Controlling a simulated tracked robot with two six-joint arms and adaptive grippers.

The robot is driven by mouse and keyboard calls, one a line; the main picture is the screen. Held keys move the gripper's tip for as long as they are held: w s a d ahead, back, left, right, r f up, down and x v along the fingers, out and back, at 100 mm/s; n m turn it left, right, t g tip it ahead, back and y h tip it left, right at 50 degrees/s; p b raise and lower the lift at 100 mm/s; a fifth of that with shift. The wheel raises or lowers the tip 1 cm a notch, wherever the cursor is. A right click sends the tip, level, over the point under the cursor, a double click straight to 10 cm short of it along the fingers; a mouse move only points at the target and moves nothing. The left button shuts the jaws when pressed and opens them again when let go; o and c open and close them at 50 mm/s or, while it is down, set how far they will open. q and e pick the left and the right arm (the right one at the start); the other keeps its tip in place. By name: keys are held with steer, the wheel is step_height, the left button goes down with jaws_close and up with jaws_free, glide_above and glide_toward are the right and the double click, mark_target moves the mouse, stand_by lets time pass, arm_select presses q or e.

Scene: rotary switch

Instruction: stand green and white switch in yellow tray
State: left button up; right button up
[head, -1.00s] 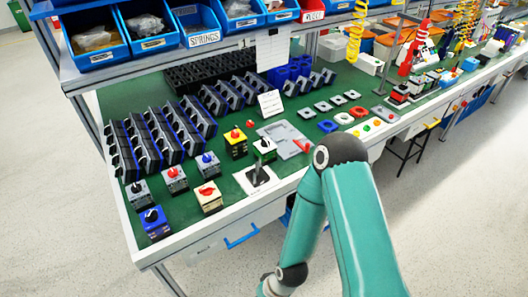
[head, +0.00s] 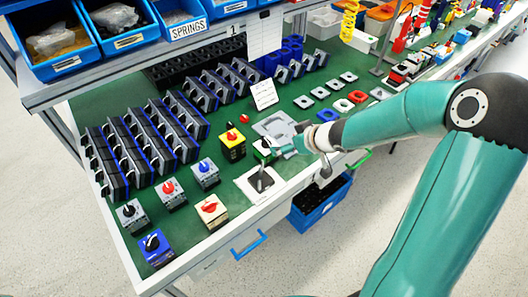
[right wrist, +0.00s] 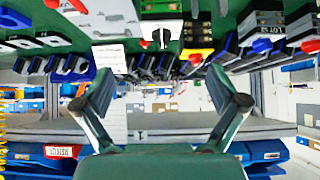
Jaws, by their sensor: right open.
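The green and white switch (head: 262,147) with a dark knob stands at the top of a short post over a white plate (head: 248,185) near the table's front edge. It also shows in the right wrist view (right wrist: 160,30), upside down at the top. My right gripper (head: 287,147) is just right of the switch in the head view, pointing towards it. In the right wrist view its two fingers (right wrist: 168,100) are spread apart with nothing between them. I cannot make out a yellow tray. My left gripper is not in view.
Yellow (head: 232,147), blue-knobbed (head: 205,172) and red-knobbed (head: 170,193) switches stand left of the plate. A grey flat fixture (head: 274,127) lies behind it. Shelf bins (head: 190,22) hang above the back. A blue crate (head: 318,208) sits below the table's front.

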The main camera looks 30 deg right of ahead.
mark_target(270, 145)
steer(key=b+x, duration=0.3)
steer(key=x, duration=0.4)
steer(key=shift+w+f, duration=0.1)
steer(key=shift+f, duration=0.3)
steer(key=shift+w+f+b, duration=0.35)
steer(key=shift+w+b, duration=0.05)
steer(key=shift+w, duration=0.05)
steer(key=b+x, duration=0.2)
steer(key=x, duration=0.2)
steer(key=shift+a+f+b, duration=0.2)
steer(key=shift+f+b, duration=0.1)
steer(key=shift+w+f, duration=0.2)
steer(key=shift+w, duration=0.15)
steer(key=shift+r, duration=0.1)
steer(key=c, duration=1.5)
steer(key=shift+c, duration=0.2)
steer(key=shift+r, duration=0.15)
